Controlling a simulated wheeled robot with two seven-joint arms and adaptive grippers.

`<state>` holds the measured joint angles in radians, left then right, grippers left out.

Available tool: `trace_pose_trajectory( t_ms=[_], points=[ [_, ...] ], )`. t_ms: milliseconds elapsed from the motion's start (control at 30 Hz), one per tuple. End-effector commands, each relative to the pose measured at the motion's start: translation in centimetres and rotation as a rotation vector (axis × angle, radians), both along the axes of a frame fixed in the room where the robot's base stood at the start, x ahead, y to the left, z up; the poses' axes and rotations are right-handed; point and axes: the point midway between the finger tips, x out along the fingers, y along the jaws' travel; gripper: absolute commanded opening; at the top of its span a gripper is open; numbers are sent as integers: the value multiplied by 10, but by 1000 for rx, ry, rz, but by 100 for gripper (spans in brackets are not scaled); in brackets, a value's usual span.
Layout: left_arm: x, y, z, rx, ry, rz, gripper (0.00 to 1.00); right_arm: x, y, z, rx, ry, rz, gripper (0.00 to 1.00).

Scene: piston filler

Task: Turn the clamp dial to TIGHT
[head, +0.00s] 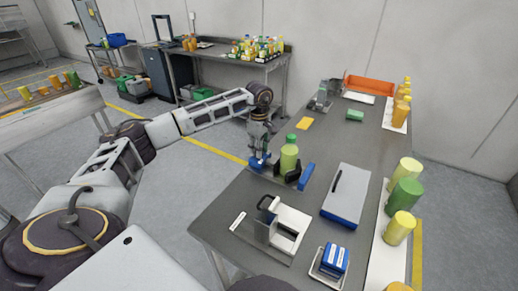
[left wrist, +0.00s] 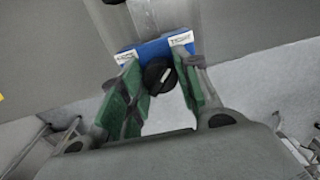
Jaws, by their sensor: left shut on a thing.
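The clamp dial (left wrist: 158,76) is a dark knob in front of a blue block (left wrist: 150,52) with two white labels, too small to read. My left gripper (left wrist: 160,84) has its green-padded fingers on either side of the dial and is shut on it. In the head view my left gripper (head: 259,156) reaches down to the blue part of the clamp (head: 256,164) at the table's left edge and hides the dial. A green bottle (head: 289,160) stands upright between the black clamp jaws. My right gripper is not in view.
A blue bar (head: 307,176) lies right of the bottle. A grey-topped blue case (head: 346,195), a white stand (head: 285,231) and a blue rack (head: 331,261) are nearer on the table (head: 226,212). Yellow and green jars (head: 406,193) line the right edge.

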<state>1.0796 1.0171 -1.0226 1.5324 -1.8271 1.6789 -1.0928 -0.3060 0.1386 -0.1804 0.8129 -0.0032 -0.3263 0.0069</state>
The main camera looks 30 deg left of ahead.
Motion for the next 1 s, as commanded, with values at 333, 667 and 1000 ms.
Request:
trace_pose_trajectory(
  t_ms=[333,667,1000],
  points=[
    [1,1,1,0,-4,-4,9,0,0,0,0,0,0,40],
    [0,0,1,0,-2,-4,54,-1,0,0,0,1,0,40],
    [0,0,2,0,-1,-4,54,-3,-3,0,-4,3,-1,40]
  ],
)
